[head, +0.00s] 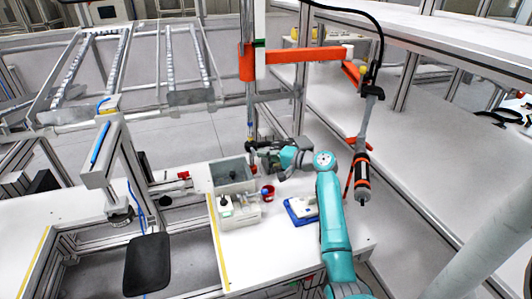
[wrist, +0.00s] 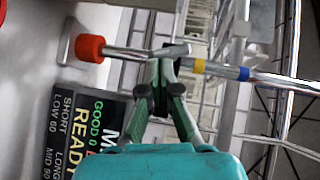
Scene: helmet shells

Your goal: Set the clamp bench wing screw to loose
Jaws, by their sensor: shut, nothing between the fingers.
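My gripper (head: 254,147) reaches left over the white bench, beside a slim upright post. In the wrist view my gripper (wrist: 163,68) is shut, with no object between its fingers. Just beyond the fingertips is a silver metal bar (wrist: 170,49), which looks like the wing screw. I cannot tell whether it touches the fingertips. A silver rod with a red cap (wrist: 89,48) runs in from the left towards the bar. A metal rod with yellow and blue bands (wrist: 238,73) lies to the right. The screw's setting cannot be read, and the fingers hide part of this area.
A dark label panel (wrist: 88,120) with lettering is left of the fingers. A tool (head: 362,180) hangs right of my arm.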

